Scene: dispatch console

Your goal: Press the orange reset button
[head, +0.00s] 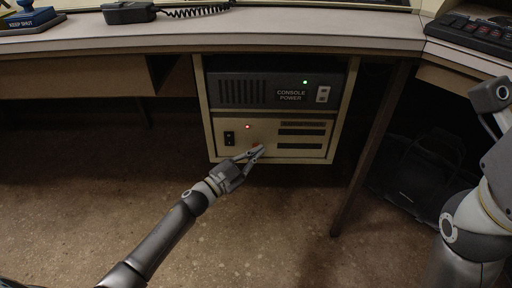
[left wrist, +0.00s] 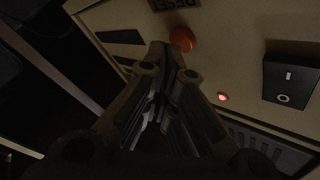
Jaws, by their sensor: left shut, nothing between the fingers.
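The orange reset button (left wrist: 183,39) sticks out from the beige lower panel (left wrist: 235,60) under a partly seen RESET label (left wrist: 172,4) in the left wrist view. In the head view the button (head: 256,146) shows only as a small orange patch beside my left fingertips. My left gripper (head: 257,152) is shut and empty, its tips just at the button; in the left wrist view the tips (left wrist: 160,48) lie right beside it. I cannot tell whether they touch it. My right arm shows at the right edge, but its gripper is out of view.
A red lamp (head: 248,127) glows on the panel, with a black rocker switch (head: 229,138) to its left. Above is the console power unit (head: 270,90) with a green lamp. The desk top (head: 300,30) overhangs the rack. A desk leg (head: 370,150) and a dark bag (head: 425,165) stand right.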

